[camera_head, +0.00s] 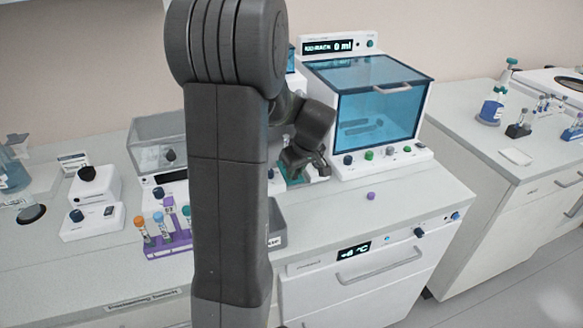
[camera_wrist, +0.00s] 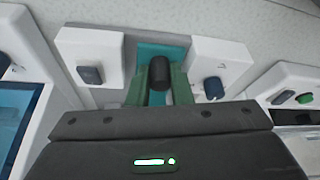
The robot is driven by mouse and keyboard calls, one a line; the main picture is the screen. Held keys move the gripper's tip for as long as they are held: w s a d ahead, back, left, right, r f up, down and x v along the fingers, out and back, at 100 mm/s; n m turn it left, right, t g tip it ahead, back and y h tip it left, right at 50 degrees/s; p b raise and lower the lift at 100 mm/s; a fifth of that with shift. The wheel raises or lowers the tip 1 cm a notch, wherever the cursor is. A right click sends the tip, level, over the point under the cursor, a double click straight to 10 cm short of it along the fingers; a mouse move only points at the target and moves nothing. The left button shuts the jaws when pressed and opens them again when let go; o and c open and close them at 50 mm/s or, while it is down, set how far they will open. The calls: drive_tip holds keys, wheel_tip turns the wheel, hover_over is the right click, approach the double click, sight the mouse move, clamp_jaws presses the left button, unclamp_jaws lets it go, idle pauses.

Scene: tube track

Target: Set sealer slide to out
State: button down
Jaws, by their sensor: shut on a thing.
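The sealer (camera_wrist: 211,62) is a white housing with two blocks on either side of a teal slide (camera_wrist: 172,52). A dark cylindrical handle (camera_wrist: 157,70) stands up from the slide. In the wrist view my gripper (camera_wrist: 158,84) has a green finger on each side of this handle and is shut on it. There my arm and gripper hide most of the sealer, and a bit of teal shows below the fingers. I cannot tell the slide's exact position.
The blue-windowed cabinet (camera_head: 380,112) stands close to the right of my gripper. A purple tube rack (camera_head: 168,250) and a grey bin (camera_head: 277,222) are nearer. A purple knob-like piece (camera_head: 371,196) lies near the bench's front edge. Bare bench (camera_head: 410,190) is at right.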

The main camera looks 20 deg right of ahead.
drive_tip(key=shift+s, duration=0.55)
drive_tip(key=c, duration=1.3)
unclamp_jaws()
drive_tip(key=shift+s, duration=0.15)
drive_tip(key=shift+r, duration=0.1)
